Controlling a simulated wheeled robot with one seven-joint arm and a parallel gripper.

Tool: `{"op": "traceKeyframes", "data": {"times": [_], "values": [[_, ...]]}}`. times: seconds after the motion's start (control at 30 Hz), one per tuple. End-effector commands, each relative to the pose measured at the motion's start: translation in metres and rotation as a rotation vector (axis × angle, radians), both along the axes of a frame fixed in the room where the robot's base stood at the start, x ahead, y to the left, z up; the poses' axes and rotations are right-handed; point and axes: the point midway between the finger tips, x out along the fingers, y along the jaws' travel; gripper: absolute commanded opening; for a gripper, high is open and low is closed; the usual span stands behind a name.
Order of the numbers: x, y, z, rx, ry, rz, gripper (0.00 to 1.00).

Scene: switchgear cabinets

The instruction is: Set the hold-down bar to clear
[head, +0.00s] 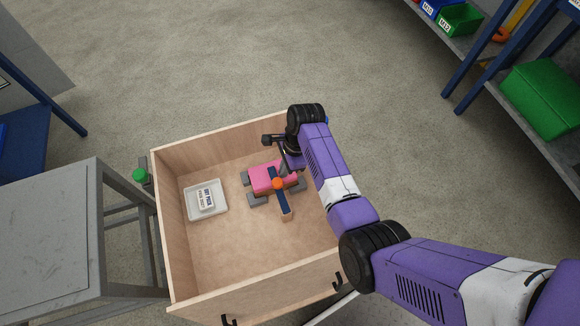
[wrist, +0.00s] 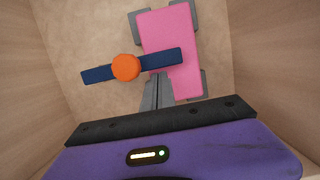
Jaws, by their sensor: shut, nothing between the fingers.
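The hold-down bar (wrist: 98,74) is dark blue with a round orange knob (wrist: 126,67) at its middle. In the wrist view its right end lies over the edge of a pink block (wrist: 172,38), and its left end is over bare wood. The block sits between grey corner pieces (wrist: 145,103). In the head view the bar (head: 286,205) and pink block (head: 260,178) are inside a wooden box. My gripper (wrist: 160,78) is shut and empty, its fingertips close beside the bar's right half, near the block. I cannot tell whether they touch the bar.
The wooden box (head: 168,230) has raised walls around the work. A white tray (head: 222,211) with a labelled white item (head: 206,197) lies at its left. A grey table (head: 45,230) stands left of the box, and shelving with green bins (head: 545,95) stands at right.

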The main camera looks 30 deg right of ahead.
Motion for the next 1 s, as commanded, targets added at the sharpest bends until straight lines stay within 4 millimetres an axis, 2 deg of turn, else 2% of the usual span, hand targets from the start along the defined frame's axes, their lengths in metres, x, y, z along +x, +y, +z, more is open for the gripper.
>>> {"op": "traceKeyframes", "data": {"times": [0.57, 0.77, 1.0], "values": [[0.003, 0.005, 0.001, 0.0, 0.0, 0.046, 0.0], [0.009, 0.018, 0.002, 0.0, 0.001, 0.163, 0.0], [0.014, 0.043, 0.002, 0.0, 0.001, 0.376, 0.0]]}}
